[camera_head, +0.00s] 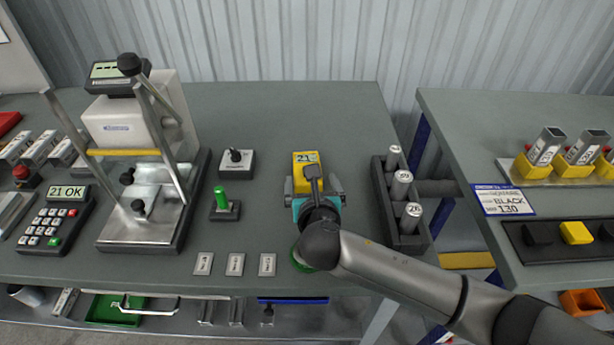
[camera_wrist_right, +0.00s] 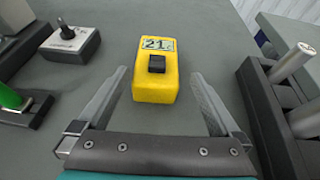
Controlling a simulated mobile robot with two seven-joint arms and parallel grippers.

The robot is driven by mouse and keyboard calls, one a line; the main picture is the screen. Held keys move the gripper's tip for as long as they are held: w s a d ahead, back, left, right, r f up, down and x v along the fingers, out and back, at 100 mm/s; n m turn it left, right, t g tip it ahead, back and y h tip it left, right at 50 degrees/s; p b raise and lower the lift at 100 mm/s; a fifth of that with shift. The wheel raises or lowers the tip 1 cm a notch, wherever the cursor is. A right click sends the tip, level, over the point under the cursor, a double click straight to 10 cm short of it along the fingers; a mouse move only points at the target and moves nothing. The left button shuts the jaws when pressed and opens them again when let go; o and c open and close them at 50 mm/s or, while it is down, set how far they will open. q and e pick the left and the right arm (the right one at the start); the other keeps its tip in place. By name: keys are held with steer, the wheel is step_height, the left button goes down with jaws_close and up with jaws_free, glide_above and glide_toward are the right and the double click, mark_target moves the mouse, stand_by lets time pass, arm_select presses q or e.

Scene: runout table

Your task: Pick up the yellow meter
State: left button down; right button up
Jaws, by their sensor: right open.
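The yellow meter (camera_head: 304,158) lies on the grey table, just beyond my right gripper (camera_head: 314,180) in the head view. In the right wrist view the yellow meter (camera_wrist_right: 156,82) shows a display reading "21" and a black knob. My right gripper (camera_wrist_right: 162,100) is open, its fingers spread to either side of the meter's near end. The fingers do not appear to touch it. My right arm hides part of the table near the gripper in the head view. My left gripper is in neither view.
A dark rack with grey cylinders (camera_head: 377,192) stands close to the right of the meter. A switch box (camera_head: 236,164) and a green-handled part (camera_head: 222,200) stand to its left. Three small plates (camera_head: 236,264) lie near the front edge. A gap separates the right table (camera_head: 480,140).

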steer(key=shift+x, duration=0.95)
steer(key=x, duration=0.1)
steer(key=b+x, duration=0.1)
steer(key=x, duration=0.1)
steer(key=shift+w+a+r+b, duration=0.1)
steer(key=shift+w+a+b, duration=0.2)
steer(key=shift+w+b, duration=0.1)
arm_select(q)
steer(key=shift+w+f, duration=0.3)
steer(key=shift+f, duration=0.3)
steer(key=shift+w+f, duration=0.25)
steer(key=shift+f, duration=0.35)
arm_select(e)
steer(key=shift+w+f, duration=0.25)
steer(key=shift+w, duration=0.4)
steer(key=shift+c, duration=0.2)
jaws_close()
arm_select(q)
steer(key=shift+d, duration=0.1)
arm_select(e)
steer(key=shift+r, duration=0.15)
